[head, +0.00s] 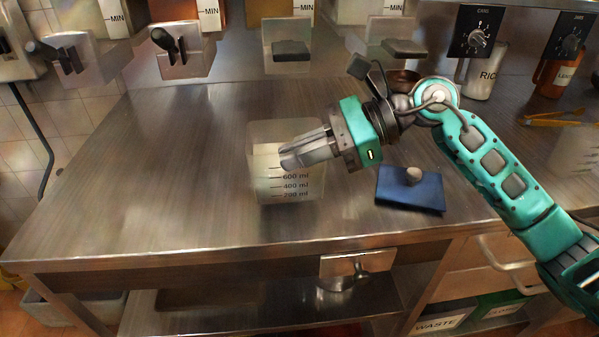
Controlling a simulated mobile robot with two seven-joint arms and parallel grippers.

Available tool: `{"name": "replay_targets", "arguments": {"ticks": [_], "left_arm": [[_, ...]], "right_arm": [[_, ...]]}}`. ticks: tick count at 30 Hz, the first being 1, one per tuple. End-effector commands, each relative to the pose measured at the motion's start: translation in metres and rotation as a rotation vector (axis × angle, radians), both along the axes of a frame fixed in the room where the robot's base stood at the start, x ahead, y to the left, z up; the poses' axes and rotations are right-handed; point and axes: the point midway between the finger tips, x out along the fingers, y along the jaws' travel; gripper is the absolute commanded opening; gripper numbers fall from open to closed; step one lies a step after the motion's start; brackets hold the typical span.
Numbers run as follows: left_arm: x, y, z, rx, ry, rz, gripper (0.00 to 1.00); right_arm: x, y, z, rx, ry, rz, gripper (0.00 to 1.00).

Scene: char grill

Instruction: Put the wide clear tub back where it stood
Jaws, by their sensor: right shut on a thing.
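The wide clear tub (288,196) is upright over the middle of the steel counter, with ml marks on its front and pale contents inside. My right gripper (290,159) reaches in from the right. It is shut on the tub near its upper part, and its fingers hide part of the rim. I cannot tell whether the tub's base touches the counter. My left gripper is not in view.
The steel counter (180,190) is bare left of the tub. A blue block with a round knob (409,190) lies to the right. Dispensers with levers (185,55) line the back. A RICE container (487,75), tongs (555,119) and another clear container (577,150) stand at right.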

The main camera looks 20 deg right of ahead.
Motion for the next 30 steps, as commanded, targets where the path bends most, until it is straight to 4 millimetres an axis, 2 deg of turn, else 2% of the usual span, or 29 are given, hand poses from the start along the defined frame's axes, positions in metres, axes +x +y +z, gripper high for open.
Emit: {"name": "replay_targets", "arguments": {"ticks": [9,20,21,28,30], "left_arm": [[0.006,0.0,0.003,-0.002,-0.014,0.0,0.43],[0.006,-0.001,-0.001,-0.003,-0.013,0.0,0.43],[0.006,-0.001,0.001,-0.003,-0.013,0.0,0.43],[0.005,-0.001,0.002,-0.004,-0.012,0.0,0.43],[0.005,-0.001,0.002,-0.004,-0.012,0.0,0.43]], "right_arm": [[0.0,0.0,-0.034,0.005,-0.002,-0.001,0.0],[0.0,0.0,-0.039,0.002,-0.005,-0.001,0.0],[0.0,0.0,-0.039,0.0,0.001,0.0,0.11],[0.0,0.0,-0.039,0.0,0.001,0.0,0.33],[0.0,0.0,-0.039,0.0,0.001,0.0,0.33]]}}
